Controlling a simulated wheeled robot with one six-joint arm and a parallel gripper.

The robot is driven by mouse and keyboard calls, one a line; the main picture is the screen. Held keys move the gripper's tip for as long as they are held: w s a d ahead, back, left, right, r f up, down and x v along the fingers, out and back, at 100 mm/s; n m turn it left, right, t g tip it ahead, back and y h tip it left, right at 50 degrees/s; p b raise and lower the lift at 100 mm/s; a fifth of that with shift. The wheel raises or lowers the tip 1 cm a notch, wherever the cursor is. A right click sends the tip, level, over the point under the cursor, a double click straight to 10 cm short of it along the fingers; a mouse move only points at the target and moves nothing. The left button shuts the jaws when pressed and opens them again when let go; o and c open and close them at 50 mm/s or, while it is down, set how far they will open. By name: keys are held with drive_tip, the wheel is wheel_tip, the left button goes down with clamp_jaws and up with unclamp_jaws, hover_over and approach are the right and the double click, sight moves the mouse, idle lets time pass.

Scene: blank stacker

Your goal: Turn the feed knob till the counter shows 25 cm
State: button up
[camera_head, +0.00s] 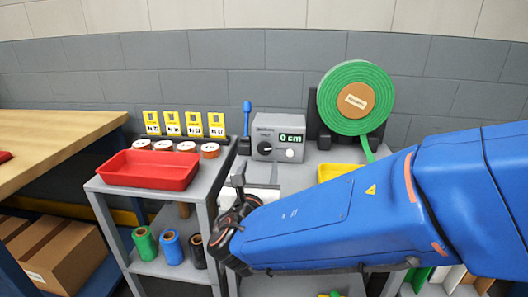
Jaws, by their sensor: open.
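The grey feeder box (278,132) stands on the grey bench at the back. Its green counter (291,138) reads 0 cm. My gripper (250,178) is in front of and below the box, apart from the knob. It is open and I see nothing in it. My blue arm hides part of the bench.
A large green roll (355,98) stands right of the box, its strip hanging down beside a yellow tray (338,171). A blue-handled tool (247,115) stands left of the box. A red tray (148,170) and several small rolls are on the left cart.

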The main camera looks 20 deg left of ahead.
sight(264, 148)
drive_tip(key=x, duration=1)
drive_tip(key=shift+w, duration=0.15)
drive_tip(key=c, duration=1)
